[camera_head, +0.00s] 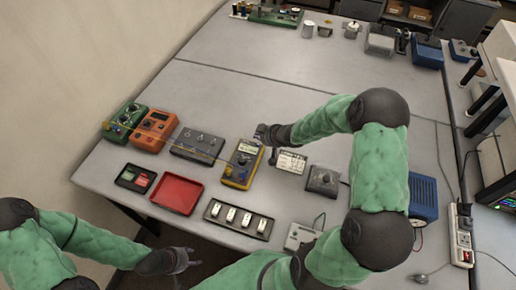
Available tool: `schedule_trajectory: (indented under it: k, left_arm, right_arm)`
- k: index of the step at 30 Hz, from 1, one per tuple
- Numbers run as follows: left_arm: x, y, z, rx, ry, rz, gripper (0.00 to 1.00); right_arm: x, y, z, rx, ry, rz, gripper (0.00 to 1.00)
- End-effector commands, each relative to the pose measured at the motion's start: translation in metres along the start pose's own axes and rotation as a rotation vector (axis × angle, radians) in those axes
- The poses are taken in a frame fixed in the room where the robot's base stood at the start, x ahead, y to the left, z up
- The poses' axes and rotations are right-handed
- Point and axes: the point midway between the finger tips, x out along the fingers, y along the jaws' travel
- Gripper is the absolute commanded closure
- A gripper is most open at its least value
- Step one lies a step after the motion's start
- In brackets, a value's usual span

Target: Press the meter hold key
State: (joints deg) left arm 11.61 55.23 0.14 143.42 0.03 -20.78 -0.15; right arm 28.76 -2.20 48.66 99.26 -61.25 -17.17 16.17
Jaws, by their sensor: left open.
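A yellow handheld meter (240,168) with a grey display and a dial lies on the grey bench, near the middle of its front part. Its keys are too small to make out. My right gripper (263,134) is just beyond the meter's upper right end, very close to it; I cannot tell whether they touch or whether its fingers are apart. An orange meter-like box (153,130) with a display sits further left. My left gripper (187,262) is open and empty, low in front of the bench's front edge, away from the meter.
A grey switch box (197,145), a red tray (177,194) and a strip of white switches (238,219) lie around the meter. A white label card (291,161) and a grey knob box (322,180) are to its right.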

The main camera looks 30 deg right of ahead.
Motion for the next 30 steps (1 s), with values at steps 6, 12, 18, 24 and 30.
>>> schedule_trajectory:
  k: [6,12,18,24,30]
  left_arm:
    - [0.020,-0.007,-0.001,0.000,0.000,0.000,0.52]
    - [0.022,-0.008,-0.001,0.000,0.000,0.000,0.52]
    - [0.021,-0.008,-0.001,0.000,0.000,0.000,0.52]
    - [0.021,-0.008,-0.001,0.000,0.000,0.000,0.52]
    - [0.022,-0.008,-0.001,0.000,0.000,0.000,0.52]
  right_arm:
    - [0.018,0.000,0.018,0.001,0.000,0.000,1.00]
    - [0.020,0.000,0.020,0.000,0.001,0.001,1.00]
    - [0.019,0.000,0.020,0.000,0.000,0.000,1.00]
    - [0.019,0.000,0.020,0.000,0.000,0.000,1.00]
    - [0.019,0.000,0.020,0.000,0.000,0.000,1.00]
